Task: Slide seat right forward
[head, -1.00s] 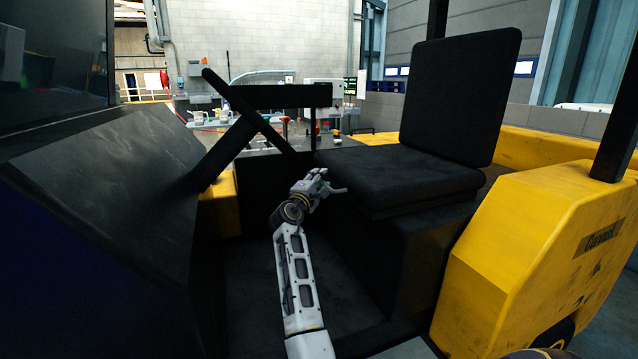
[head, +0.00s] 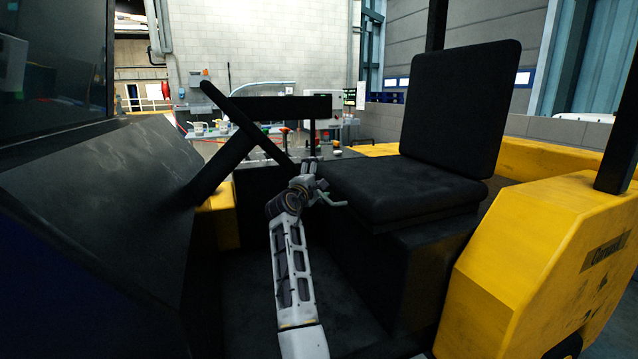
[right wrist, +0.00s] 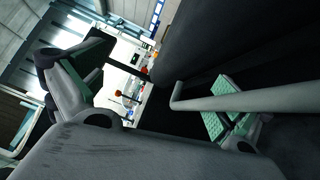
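The black seat (head: 420,185) has a thick cushion and an upright backrest (head: 462,105), on a dark base (head: 400,265). A thin grey bar (head: 335,203) sticks out by the cushion's front edge. In the right wrist view this bent bar (right wrist: 260,102) crosses close in front of one green-padded finger. My right gripper (head: 308,168) is at the front left of the cushion, its fingers pointing up. In the right wrist view the gripper (right wrist: 155,85) is open, with its fingers wide apart; whether it touches the bar I cannot tell. My left gripper is out of view.
A black slanted steering column and bar (head: 250,125) stand left of the seat, near a dark console (head: 110,190). Yellow bodywork (head: 540,260) flanks the right side. Small levers (head: 285,132) stand behind my gripper. The dark floor well (head: 255,310) is open.

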